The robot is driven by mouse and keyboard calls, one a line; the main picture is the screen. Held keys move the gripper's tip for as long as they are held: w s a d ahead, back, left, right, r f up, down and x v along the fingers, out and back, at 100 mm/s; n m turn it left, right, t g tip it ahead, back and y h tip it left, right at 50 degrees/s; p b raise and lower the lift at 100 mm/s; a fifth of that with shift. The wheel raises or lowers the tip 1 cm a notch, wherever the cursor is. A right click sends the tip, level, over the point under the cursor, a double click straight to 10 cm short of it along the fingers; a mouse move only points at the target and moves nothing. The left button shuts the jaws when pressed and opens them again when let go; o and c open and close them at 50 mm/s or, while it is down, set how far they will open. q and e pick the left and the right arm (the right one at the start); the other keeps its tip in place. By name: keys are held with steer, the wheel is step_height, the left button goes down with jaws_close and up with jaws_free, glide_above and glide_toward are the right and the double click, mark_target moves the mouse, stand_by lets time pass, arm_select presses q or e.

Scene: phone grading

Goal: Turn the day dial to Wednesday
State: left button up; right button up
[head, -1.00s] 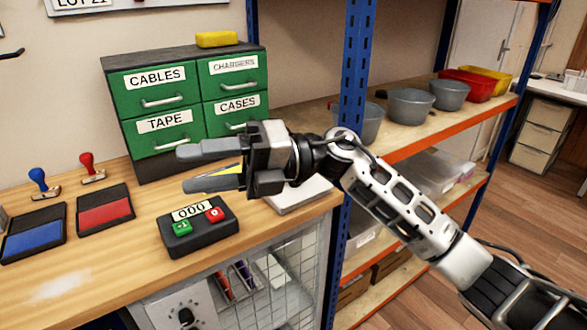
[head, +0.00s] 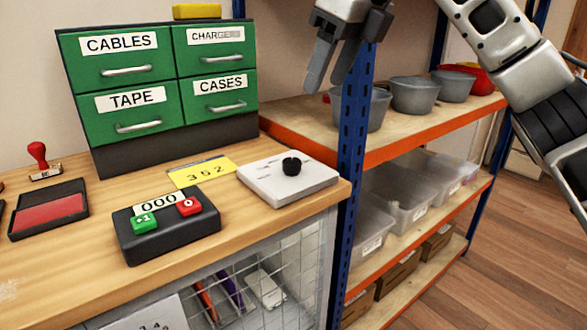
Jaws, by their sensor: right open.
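A white slanted box with a black round dial knob (head: 291,166) stands at the right end of the wooden counter. Faint marks lie around the knob, too small to read, so I cannot tell which day it points to. My right gripper (head: 326,86) is at the top of the view with its fingers pointing down, open and empty. It is above the dial box and slightly right of it in the picture, well apart from it. My left gripper is not in view.
A black counter box (head: 166,228) reading 000 and a yellow card (head: 202,172) reading 362 lie left of the dial. Green drawers (head: 160,85) stand behind. A blue rack post (head: 352,165) rises just right of the counter. Grey bins (head: 413,95) line the shelf.

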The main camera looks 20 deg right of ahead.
mark_target(292, 161)
steer(key=b+x, duration=0.1)
steer(key=x, duration=1.3)
steer(key=shift+b, duration=0.3)
steer(key=shift+x, duration=0.8)
steer(key=c, duration=1)
